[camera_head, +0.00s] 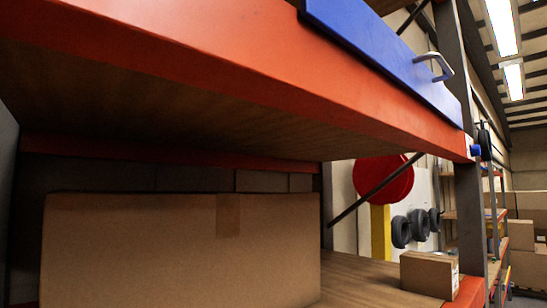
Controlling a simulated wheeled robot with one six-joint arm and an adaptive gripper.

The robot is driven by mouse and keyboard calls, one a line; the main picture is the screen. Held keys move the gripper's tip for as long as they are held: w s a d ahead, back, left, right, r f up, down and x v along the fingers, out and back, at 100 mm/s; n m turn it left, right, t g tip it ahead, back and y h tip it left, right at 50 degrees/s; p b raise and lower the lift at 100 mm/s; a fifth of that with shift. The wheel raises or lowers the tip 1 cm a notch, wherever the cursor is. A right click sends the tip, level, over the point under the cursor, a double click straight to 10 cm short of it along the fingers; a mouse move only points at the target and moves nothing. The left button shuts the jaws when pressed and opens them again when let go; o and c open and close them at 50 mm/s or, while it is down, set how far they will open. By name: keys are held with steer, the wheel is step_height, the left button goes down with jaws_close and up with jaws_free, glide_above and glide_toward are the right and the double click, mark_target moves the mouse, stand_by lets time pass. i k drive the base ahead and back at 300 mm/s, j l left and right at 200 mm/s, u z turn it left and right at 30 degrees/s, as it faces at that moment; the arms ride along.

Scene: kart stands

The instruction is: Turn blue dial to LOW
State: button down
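A small blue knob (475,151), which looks like the blue dial, sits at the right end of the orange shelf beam, by the grey upright. It is seen from the side and is small. A pale patch is just above it, too small to read. Its pointer and any LOW mark cannot be made out. My gripper is not in view.
An orange shelf beam (300,85) crosses the view close by. Above it is a blue panel (385,50) with a metal handle (435,65). A large cardboard box (180,250) and a smaller box (430,273) stand on the lower shelf. A grey upright (467,200) stands right.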

mark_target(475, 149)
steer(key=i+l+z, duration=0.2)
steer(key=z, duration=0.15)
steer(key=i+l+z, duration=0.5)
steer(key=z, duration=0.2)
